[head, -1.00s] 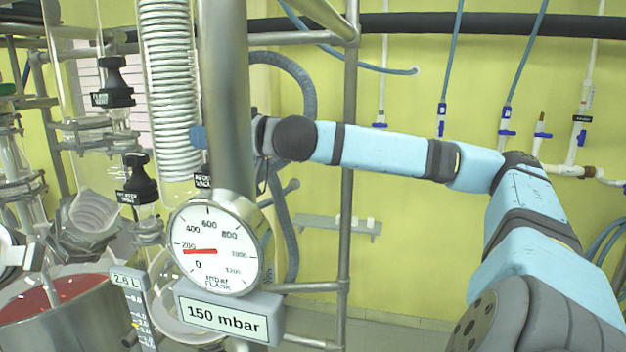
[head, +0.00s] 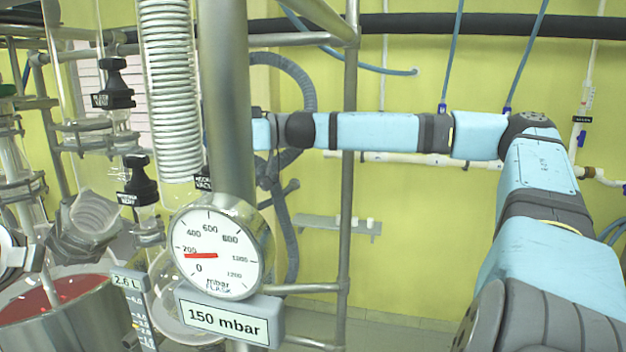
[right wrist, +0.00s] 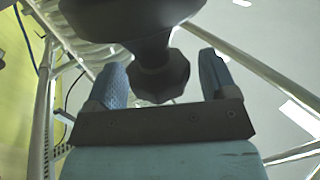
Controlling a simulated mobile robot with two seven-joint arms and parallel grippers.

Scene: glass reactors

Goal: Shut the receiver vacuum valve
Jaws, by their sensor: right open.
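A small black label ending in what looks like "VACUUM" (head: 203,183) shows at the left edge of the steel post; the valve there is hidden behind the post in the head view. My right arm reaches in from the right and passes behind that post, so its fingertips are hidden there. In the right wrist view, my right gripper (right wrist: 161,72) is open, with a blue finger on each side of a dark faceted knob (right wrist: 160,78). Gaps show beside the knob, and I cannot tell whether either finger touches it. My left gripper is not in view.
A round gauge (head: 215,252) with a "150 mbar" display (head: 228,320) stands before the post (head: 226,100). Two black vent valves (head: 115,85) (head: 138,180) are at the left among glassware. A thinner upright pipe (head: 348,210) stands in front of the yellow wall.

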